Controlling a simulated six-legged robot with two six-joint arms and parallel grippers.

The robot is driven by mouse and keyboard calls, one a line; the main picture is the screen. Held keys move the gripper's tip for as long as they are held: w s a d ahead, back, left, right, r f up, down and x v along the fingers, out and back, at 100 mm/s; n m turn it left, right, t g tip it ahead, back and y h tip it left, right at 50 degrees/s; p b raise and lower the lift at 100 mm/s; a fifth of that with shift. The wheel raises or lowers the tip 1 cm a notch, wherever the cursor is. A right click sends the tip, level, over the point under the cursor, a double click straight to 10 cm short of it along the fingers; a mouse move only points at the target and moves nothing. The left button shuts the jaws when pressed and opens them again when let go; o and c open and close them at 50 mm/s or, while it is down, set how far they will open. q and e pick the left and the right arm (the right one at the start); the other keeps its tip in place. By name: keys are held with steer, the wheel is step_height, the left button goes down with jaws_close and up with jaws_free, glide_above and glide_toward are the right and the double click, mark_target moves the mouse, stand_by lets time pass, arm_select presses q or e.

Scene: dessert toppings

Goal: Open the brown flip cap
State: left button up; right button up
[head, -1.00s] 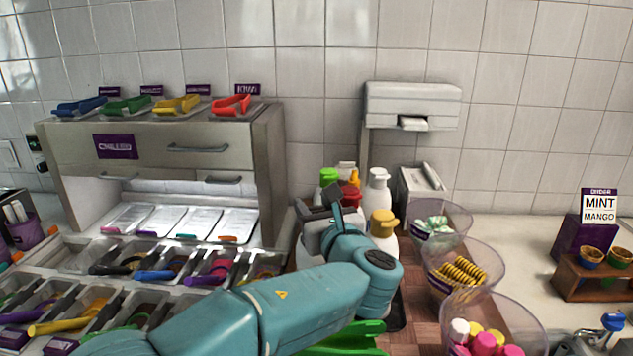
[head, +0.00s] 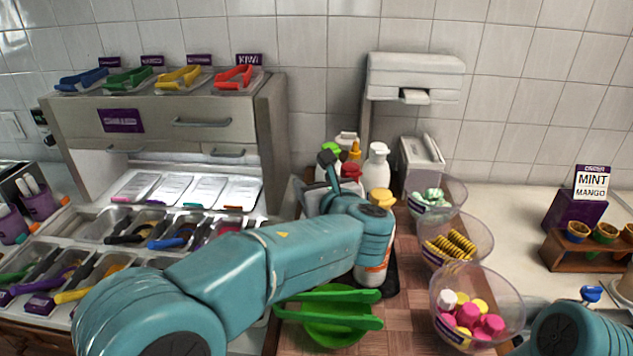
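A group of bottles stands at the back middle in the head view, partly behind my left arm. I see a bottle with a green cap (head: 330,148), a red cap (head: 350,171), an orange tip (head: 354,150), a white bottle (head: 377,165) and a mustard-yellow cap (head: 382,198) on a bottle (head: 375,268) whose body is partly covered by my arm. No cap shows clearly as brown. My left gripper (head: 328,178) is among these bottles at their left side, its dark finger pointing up. Its fingertips are partly hidden, so its opening and any hold are unclear. My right gripper is out of view.
Clear bowls (head: 436,195) with toppings line the right of the wooden board. A green bowl with green tongs (head: 328,308) lies in front of my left arm. Topping trays and a cabinet (head: 180,125) fill the left. The counter at right has free room.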

arm_select(q)
steer(key=shift+o, duration=0.2)
steer(key=shift+w, duration=0.1)
steer(key=shift+s+d+r, duration=0.15)
steer(key=shift+s+d, duration=0.05)
steer(key=shift+s, duration=0.25)
steer(key=b+v, duration=0.2)
steer(key=v, duration=1.3)
steer(key=shift+s, duration=0.2)
steer(key=shift+r, duration=0.1)
